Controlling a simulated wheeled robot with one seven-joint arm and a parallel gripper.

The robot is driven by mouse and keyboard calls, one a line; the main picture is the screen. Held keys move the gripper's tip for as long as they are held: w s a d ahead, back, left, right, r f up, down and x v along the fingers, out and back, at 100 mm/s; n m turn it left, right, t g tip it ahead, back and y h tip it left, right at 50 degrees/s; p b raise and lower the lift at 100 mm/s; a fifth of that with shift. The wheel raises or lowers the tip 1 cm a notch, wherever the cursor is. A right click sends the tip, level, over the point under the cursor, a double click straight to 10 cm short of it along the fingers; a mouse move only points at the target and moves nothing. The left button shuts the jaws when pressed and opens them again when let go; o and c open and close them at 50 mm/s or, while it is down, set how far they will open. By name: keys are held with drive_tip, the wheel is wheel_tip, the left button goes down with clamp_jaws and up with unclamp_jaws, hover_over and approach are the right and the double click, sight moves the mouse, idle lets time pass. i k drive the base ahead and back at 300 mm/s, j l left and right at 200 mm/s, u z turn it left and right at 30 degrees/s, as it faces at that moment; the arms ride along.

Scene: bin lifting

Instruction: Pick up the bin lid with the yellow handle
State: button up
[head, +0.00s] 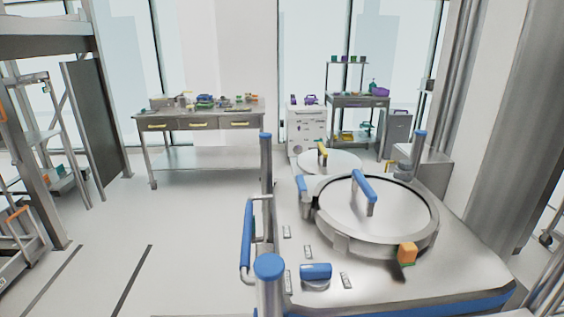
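Blue-capped posts (268,267) and a blue side rail (246,236) line the platform's left edge. An orange block (407,252) sits at the near lid's front rim. A drawer table (200,122) stands at the back. The floor (190,235) left of the platform is clear.

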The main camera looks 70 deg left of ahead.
sight(322, 160)
drive_tip(key=u, duration=2.45)
drive_tip(key=i+j+u, duration=0.1)
drive_tip(key=j+u, duration=0.15)
drive_tip(key=j, duration=0.15)
drive_tip(key=i+j+u, duration=0.1)
drive_tip(key=j+u, duration=0.15)
drive_tip(key=j, duration=0.15)
drive_tip(key=i+j+u, duration=0.2)
drive_tip(key=j, duration=0.15)
drive_tip(key=i+j+u, duration=0.25)
drive_tip(key=i+j, duration=0.6)
drive_tip(key=i+z, duration=0.4)
drive_tip(key=i, duration=0.15)
drive_tip(key=i+j+z, duration=0.1)
drive_tip(key=i+z, duration=0.3)
drive_tip(key=i, duration=0.15)
drive_tip(key=i+z, duration=0.1)
drive_tip(key=i, duration=0.8)
drive_tip(key=i+j+z, duration=0.1)
drive_tip(key=i, duration=0.75)
drive_tip(key=i+l+z, duration=0.1)
drive_tip(key=i+z, duration=0.75)
drive_tip(key=i+j+z, duration=0.2)
drive_tip(key=z, duration=0.25)
drive_tip(key=i+j, duration=0.05)
drive_tip(key=i, duration=0.05)
